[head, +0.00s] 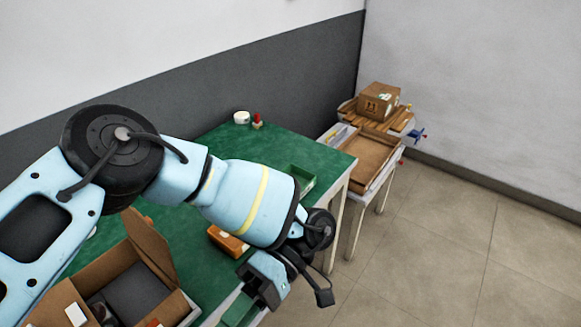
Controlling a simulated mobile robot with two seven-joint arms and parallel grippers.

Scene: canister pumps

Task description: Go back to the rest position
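My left arm reaches in from the left across the green table (315,147). Its gripper (258,298) hangs over the table's front edge, pointing down and toward the viewer. Its dark fingers are small and partly overlapped by the wrist, so I cannot tell whether they are open or shut. A green piece (238,311) shows just below the fingers; I cannot tell whether they touch it. My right gripper is not in view.
An open cardboard box (157,245) stands at the lower left. An orange-brown box (229,242) and a green tray (305,180) lie beside the arm. A white round item (241,117) stands at the back. A side table holds a wooden tray (362,158) and carton (379,101). Floor at right is clear.

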